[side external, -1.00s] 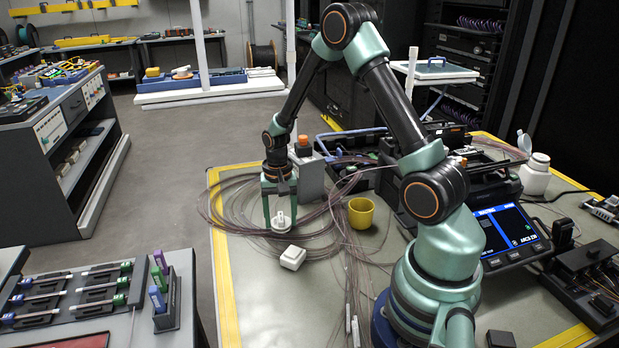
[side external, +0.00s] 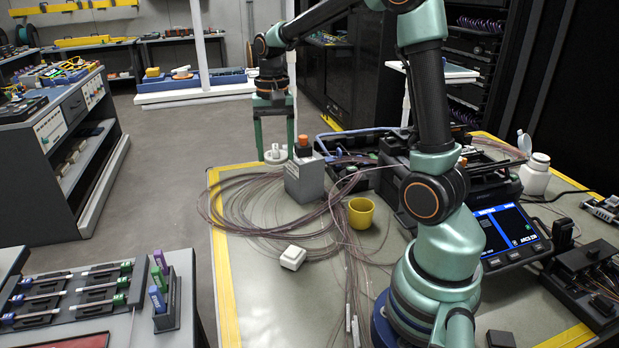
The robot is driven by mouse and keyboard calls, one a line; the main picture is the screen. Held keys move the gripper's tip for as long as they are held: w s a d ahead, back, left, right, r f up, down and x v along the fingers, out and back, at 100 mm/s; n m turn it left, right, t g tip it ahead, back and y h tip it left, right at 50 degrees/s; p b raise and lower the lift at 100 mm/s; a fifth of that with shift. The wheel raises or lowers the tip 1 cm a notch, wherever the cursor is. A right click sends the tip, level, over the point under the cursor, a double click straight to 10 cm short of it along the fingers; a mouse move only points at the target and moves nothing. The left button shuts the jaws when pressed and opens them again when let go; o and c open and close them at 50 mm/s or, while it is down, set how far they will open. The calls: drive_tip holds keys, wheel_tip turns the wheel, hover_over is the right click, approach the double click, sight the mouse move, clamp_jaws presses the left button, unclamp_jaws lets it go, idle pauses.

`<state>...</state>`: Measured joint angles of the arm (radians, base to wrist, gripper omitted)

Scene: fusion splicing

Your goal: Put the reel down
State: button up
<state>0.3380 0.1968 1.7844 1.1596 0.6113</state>
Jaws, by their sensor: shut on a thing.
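The small white reel (side external: 275,156) shows between the fingertips of my gripper (side external: 274,149) in the side external view. My gripper is shut on it, with one green finger on each side. The reel appears at the far left edge of the work table (side external: 270,310), just left of a grey block. It looks raised off the surface, but its exact height cannot be told from this view.
The grey block (side external: 305,180) with an orange top stands close to the reel. Loose coils of thin cable (side external: 235,205) spread over the table's left part. A yellow cup (side external: 361,214) and a white box (side external: 293,257) stand nearer. The front left tabletop is clear.

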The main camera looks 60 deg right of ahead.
drive_tip(key=s+a+r+n, duration=0.1)
drive_tip(key=s+a, duration=0.2)
drive_tip(key=a, duration=0.9)
hover_over(265, 298)
drive_tip(key=shift+n, duration=0.4)
wheel_tip(265, 298, down, 16)
drive_tip(key=shift+r, duration=0.1)
drive_tip(key=shift+f, duration=2.35)
drive_tip(key=shift+f, duration=0.15)
drive_tip(key=o, duration=1.4)
